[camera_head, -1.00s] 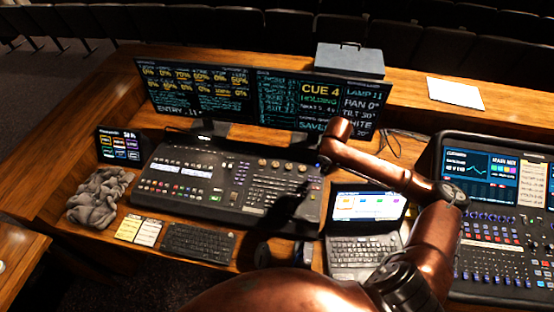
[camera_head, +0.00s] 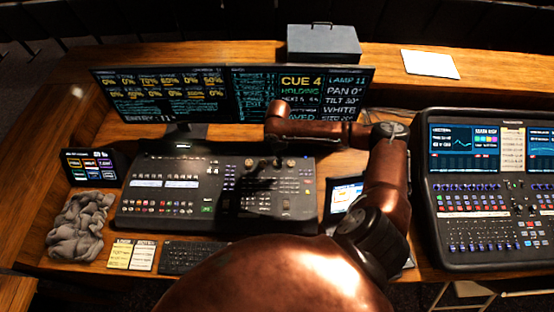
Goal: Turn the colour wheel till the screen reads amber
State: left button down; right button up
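The right monitor (camera_head: 345,92) shows lines reading CUE 4, HOLDING, LAMP 11, PAN 0° and WHITE; part of it is hidden by my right arm. The lighting console (camera_head: 165,197) lies below the monitors. A row of small brass-coloured knobs (camera_head: 248,162) runs along its upper right part. I cannot tell which one is the colour wheel. My copper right arm reaches over the console from the right. Its gripper (camera_head: 279,163) points down at the knob row, dark and small; its fingers cannot be made out. My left gripper is out of view.
A second console (camera_head: 490,220) stands at the right. A laptop (camera_head: 343,196) is mostly hidden behind my arm. Grey cloth (camera_head: 80,225), note cards (camera_head: 132,255) and a keyboard (camera_head: 190,256) lie at the front left. A grey box (camera_head: 323,43) sits on the back ledge.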

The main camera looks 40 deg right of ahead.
jog(key=shift+w+a+f, duration=0.1)
jog(key=shift+w+f, duration=0.05)
jog(key=shift+f, duration=0.45)
jog(key=shift+w+a+f, duration=0.1)
jog(key=shift+f, duration=0.75)
jog(key=shift+s+d+f, duration=0.1)
jog(key=shift+f, duration=0.05)
jog(key=c, duration=0.8)
jog(key=shift+s, duration=0.1)
jog(key=c, duration=0.3)
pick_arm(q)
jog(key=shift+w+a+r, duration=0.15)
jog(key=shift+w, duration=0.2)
pick_arm(e)
jog(key=shift+c, duration=0.2)
